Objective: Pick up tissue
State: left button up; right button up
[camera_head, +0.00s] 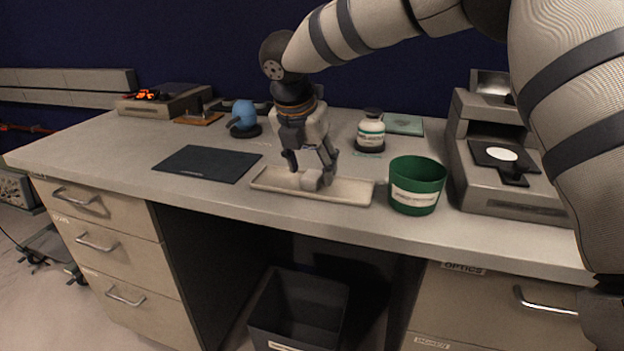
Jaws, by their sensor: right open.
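A small pale, crumpled-looking piece that appears to be the tissue (311,180) lies in a shallow beige tray (350,198) near the front edge of the bench. My right gripper (310,168) reaches down over the tray from above. Its fingers are apart, close above and around the tissue. I cannot tell whether they touch it. Part of the tissue is hidden by the fingers. My left gripper is not in view.
A grey instrument (500,170) fills the right. A dark bin (298,312) sits below the bench.

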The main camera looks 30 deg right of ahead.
jog(key=shift+x, duration=0.85)
jog(key=shift+w+r, duration=0.1)
jog(key=c, duration=0.8)
notch_tip(320, 180, up, 3)
jog(key=shift+r, duration=0.25)
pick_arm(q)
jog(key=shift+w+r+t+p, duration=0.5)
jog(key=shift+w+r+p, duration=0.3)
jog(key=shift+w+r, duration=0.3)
pick_arm(e)
jog(key=s+a+r, duration=0.1)
jog(key=s+r, duration=0.8)
jog(key=s, duration=0.5)
jog(key=shift+r, duration=0.25)
